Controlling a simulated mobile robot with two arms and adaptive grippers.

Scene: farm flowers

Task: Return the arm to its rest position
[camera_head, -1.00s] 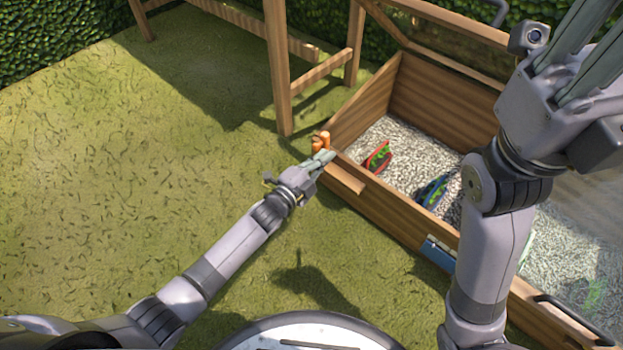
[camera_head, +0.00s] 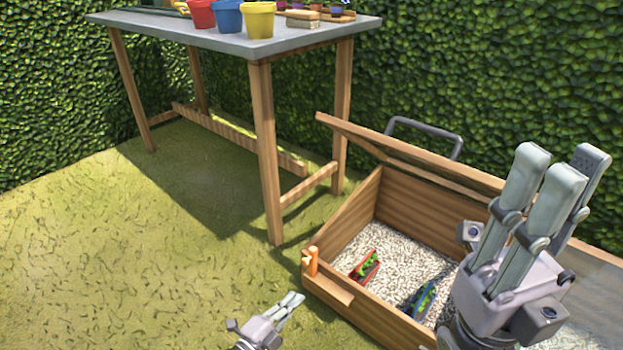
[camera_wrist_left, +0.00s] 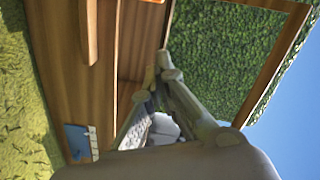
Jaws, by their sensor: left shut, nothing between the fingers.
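My left gripper (camera_head: 292,300) is low in the middle of the head view, over the grass just left of the wooden box. Its fingers are together with nothing between them. In the left wrist view its fingers (camera_wrist_left: 178,98) show close up in front of the box. My right gripper (camera_head: 545,195) is large at the right of the head view, its fingers pointing up, spread apart and empty. It hides part of the box. Most of both arms is outside the head view.
The wooden box (camera_head: 345,292) holds pale gravel, a red packet (camera_head: 366,266) and a blue packet (camera_head: 424,299). An orange object (camera_head: 312,262) is at its left corner. A table (camera_head: 300,42) with colored pots stands behind. The grass at left is clear.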

